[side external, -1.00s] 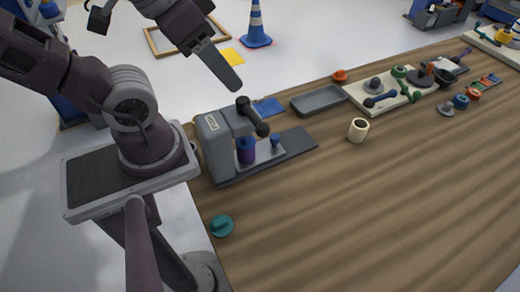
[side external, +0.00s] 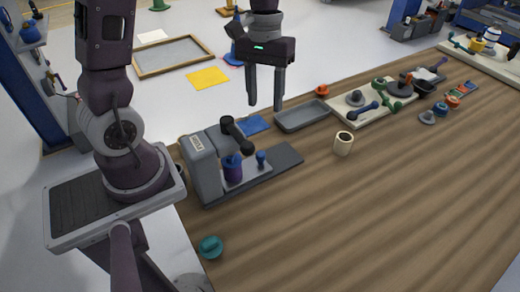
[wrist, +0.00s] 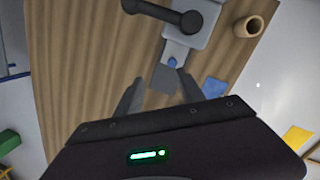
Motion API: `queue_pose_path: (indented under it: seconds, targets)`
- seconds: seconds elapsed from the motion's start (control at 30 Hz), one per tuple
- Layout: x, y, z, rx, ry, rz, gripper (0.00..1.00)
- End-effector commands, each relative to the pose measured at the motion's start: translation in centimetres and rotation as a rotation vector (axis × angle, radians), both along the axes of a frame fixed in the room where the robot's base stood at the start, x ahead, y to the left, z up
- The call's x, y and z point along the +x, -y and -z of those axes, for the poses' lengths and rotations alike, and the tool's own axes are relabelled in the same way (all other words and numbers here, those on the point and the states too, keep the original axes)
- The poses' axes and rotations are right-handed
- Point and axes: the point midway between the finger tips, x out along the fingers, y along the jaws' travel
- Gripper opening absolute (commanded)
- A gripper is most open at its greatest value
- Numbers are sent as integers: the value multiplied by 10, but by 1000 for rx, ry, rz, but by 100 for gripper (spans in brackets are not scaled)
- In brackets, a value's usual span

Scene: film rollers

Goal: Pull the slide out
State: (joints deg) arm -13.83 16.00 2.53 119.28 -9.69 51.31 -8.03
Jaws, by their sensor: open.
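A grey press (side external: 203,165) stands at the left end of the wooden table, with a black-knobbed lever (side external: 233,130) on top. The slide (side external: 246,172) is a light grey plate on the press's dark base. It carries a small blue knob (side external: 261,158), and a purple-blue cylinder (side external: 232,168) stands on it under the press head. My gripper (side external: 265,104) is open and empty, pointing down, above and behind the slide in the side view. In the wrist view the blue knob (wrist: 172,62) shows just beyond the fingertips (wrist: 159,78), apart from them.
A blue sheet (side external: 254,124) and a grey tray (side external: 303,115) lie behind the base. A cream cup (side external: 343,144) stands to the right, a teal knob (side external: 211,247) at the front left. Boards with several parts (side external: 345,115) fill the back right. The front middle is clear.

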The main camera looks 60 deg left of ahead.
Motion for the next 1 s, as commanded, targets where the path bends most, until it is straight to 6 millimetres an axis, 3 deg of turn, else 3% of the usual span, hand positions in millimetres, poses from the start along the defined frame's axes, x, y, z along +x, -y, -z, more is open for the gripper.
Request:
queue_pose_path:
  seconds: [0.03,0.1,0.23,0.7,1.0]
  targets:
    - [9,-11,30,-26,-76,-61,46]
    - [17,-22,64,-53,-154,-133,46]
    - [21,-34,104,-84,-238,-212,46]
    - [2,-18,175,-92,-261,-230,46]
    - [1,-16,179,-90,-258,-229,46]
